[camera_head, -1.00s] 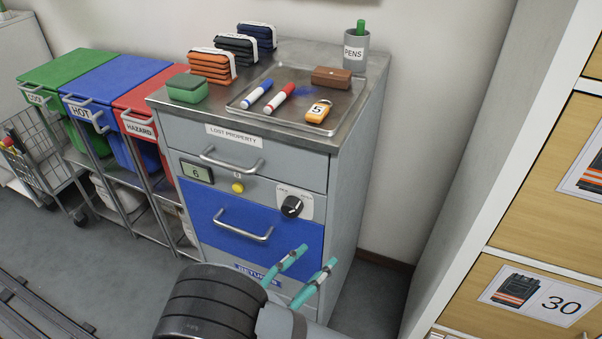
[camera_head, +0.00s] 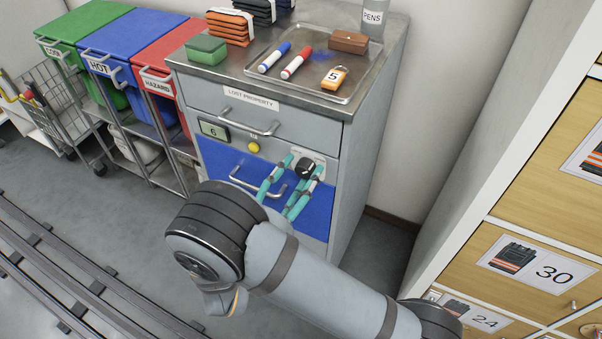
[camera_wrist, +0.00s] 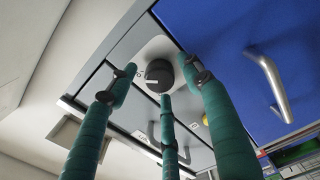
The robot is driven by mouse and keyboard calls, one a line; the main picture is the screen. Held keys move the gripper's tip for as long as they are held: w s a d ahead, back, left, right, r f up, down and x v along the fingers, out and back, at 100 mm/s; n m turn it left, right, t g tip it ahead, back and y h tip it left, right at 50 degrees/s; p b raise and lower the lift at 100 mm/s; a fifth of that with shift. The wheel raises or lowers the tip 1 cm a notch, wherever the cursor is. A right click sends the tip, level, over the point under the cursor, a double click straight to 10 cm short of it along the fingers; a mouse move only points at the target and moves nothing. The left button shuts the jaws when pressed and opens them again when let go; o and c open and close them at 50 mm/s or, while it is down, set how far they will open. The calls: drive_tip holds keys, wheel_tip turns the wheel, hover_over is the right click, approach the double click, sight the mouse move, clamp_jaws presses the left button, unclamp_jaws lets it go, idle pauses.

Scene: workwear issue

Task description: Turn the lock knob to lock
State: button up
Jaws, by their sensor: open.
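The lock knob (camera_head: 305,167) is a round black dial on a light plate at the upper right of the blue drawer front. In the wrist view the knob (camera_wrist: 159,74) shows a white pointer mark; the plate's lettering is too small to read there. My gripper (camera_head: 293,180) has teal fingers that reach up to the plate. It is open, with the fingers spread around the knob. In the wrist view the gripper (camera_wrist: 156,84) shows gaps between its fingers and the knob; contact cannot be told for the lower middle finger.
The blue drawer (camera_head: 222,165) has a bar handle (camera_head: 258,187) close by the fingers. Above are a yellow button (camera_head: 253,147), a display reading 6 (camera_head: 213,130) and the lost property drawer (camera_head: 215,101). A tray (camera_head: 255,66) with small items lies on top. Bins stand left.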

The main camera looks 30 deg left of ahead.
drive_tip(key=shift+w, duration=0.25)
drive_tip(key=shift+c, duration=0.5)
drive_tip(key=c, duration=1.1)
